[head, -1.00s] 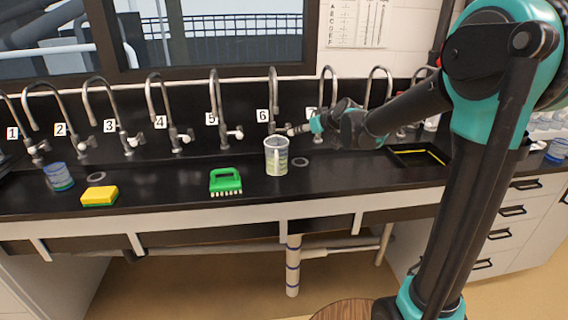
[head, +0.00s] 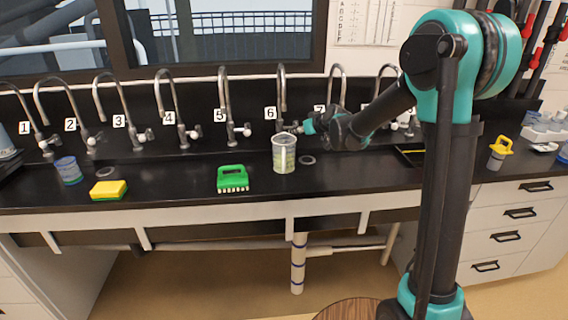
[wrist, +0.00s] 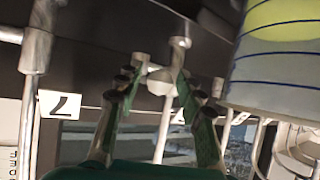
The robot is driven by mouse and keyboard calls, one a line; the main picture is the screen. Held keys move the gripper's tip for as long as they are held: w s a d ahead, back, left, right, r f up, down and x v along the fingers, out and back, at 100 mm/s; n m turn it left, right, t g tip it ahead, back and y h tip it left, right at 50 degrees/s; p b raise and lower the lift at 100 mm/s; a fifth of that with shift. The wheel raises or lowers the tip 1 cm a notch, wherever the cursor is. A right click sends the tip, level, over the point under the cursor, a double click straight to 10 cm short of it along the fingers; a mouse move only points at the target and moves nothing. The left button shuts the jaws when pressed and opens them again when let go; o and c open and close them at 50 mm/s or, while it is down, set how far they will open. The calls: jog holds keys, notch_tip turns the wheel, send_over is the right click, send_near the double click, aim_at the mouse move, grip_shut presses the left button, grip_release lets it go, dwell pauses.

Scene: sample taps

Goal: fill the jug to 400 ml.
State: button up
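A clear jug with a pale handle stripe (head: 284,153) stands upright on the black counter below the spout of tap 6 (head: 282,88). Pale yellow-green shows in its body; I cannot read its level against the marks. The jug with dark lines also shows close up in the wrist view (wrist: 280,75), where the picture is upside down and yellow fills part of it. My gripper (head: 304,127) is at the tap 6 handle, right of and behind the jug. In the wrist view my gripper (wrist: 160,85) has its fingers either side of the pale tap handle (wrist: 158,80); firm contact is unclear.
A green brush (head: 233,179), a yellow sponge (head: 108,190) and a blue-tinted beaker (head: 68,170) stand left on the counter. More numbered taps line the back. A drain ring (head: 307,160) lies right of the jug. A yellow-topped bottle (head: 499,152) stands far right.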

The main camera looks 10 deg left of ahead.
jog(key=v, duration=0.8)
dwell(0.4)
